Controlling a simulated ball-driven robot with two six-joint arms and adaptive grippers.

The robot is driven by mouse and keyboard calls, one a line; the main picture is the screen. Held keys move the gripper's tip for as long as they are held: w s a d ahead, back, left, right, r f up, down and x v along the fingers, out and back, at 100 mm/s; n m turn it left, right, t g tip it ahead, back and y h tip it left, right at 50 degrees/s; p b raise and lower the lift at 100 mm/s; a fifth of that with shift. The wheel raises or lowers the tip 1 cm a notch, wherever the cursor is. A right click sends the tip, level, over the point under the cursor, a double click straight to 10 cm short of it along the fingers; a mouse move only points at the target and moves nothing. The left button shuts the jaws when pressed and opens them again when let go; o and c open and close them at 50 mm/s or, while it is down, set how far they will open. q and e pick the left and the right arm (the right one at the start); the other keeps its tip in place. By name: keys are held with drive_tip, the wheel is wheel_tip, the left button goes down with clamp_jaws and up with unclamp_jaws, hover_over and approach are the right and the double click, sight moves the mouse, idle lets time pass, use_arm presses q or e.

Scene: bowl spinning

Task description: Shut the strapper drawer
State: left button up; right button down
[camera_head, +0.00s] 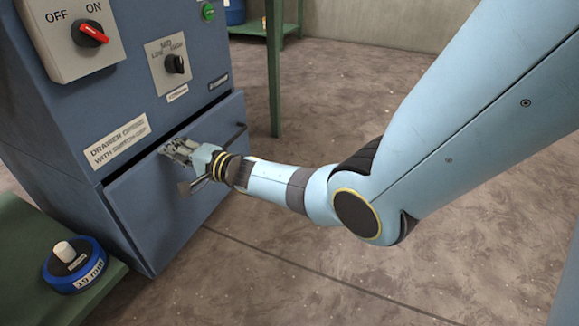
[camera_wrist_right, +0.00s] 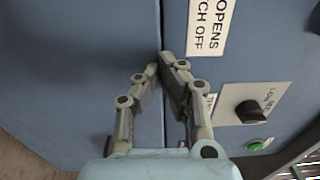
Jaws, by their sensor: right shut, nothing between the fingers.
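The strapper is a blue cabinet (camera_head: 115,95) at the left of the head view. Its drawer (camera_head: 150,220) is the lower blue front, below the label "DRAWER OPENS WITH SWITCH OFF" (camera_head: 118,143). A dark bar handle crosses the drawer front, partly hidden behind my right gripper (camera_head: 174,150). That gripper is shut and empty, its fingertips at the drawer's upper edge. In the wrist view the fingertips (camera_wrist_right: 166,58) meet close by the seam beside the drawer (camera_wrist_right: 80,60). My left gripper is not in view.
A red OFF/ON switch (camera_head: 90,33) and a black mode knob (camera_head: 175,63) sit above the drawer. A blue roll marked 19 mm (camera_head: 75,270) lies on a green bench (camera_head: 25,260) at the lower left. The floor (camera_head: 300,235) around my right arm is clear.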

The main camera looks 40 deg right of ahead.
drive_tip(key=shift+x, duration=1.25)
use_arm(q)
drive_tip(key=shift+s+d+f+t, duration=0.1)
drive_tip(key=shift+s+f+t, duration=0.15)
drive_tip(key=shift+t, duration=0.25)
use_arm(e)
drive_tip(key=shift+w, duration=0.15)
drive_tip(key=shift+w+r, duration=0.1)
drive_tip(key=shift+r, duration=0.1)
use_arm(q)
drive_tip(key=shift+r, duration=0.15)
